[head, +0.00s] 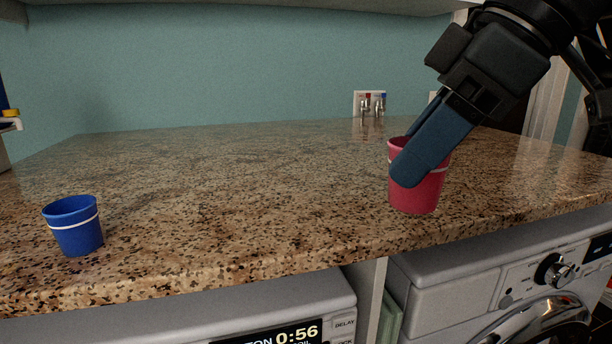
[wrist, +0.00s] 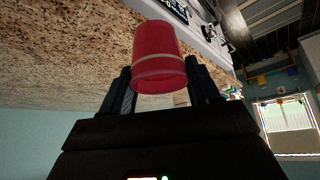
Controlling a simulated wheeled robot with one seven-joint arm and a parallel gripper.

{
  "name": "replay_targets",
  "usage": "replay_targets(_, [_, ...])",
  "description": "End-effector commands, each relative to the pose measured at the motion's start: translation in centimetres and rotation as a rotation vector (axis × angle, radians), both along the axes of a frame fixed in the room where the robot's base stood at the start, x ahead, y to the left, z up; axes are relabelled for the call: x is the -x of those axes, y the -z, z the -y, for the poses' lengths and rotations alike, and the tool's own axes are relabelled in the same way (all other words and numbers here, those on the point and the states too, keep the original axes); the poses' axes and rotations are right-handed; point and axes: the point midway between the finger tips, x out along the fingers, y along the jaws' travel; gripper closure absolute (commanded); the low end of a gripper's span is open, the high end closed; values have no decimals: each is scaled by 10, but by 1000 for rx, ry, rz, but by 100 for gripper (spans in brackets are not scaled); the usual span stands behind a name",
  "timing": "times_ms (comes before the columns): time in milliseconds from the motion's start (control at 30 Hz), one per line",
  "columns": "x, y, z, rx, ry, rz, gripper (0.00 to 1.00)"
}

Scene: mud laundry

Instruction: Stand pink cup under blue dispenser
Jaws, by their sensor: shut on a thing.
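A pink cup (head: 428,190) with a pale band is upright at the right part of the granite counter in the head view. My gripper (head: 408,160) reaches down to it from the upper right and is shut on it. One finger covers part of the cup's front. In the wrist view the cup (wrist: 158,55) sits between the two fingers (wrist: 160,88). I cannot tell whether its base touches the counter or is just above it.
A blue cup (head: 75,228) with a white band stands at the counter's front left. The granite counter (head: 240,180) is clear between the cups. Wall taps (head: 372,105) are at the back. Two machines, one with a display (head: 290,335), stand below the front edge.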

Motion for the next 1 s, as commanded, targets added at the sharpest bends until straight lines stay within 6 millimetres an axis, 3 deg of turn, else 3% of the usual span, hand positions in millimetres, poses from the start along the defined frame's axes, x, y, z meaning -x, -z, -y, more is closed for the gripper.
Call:
replay_targets(367, [2, 61, 12, -1, 132, -4, 68])
replay_targets(1000, [5, 241, 47, -5, 536, -9, 68])
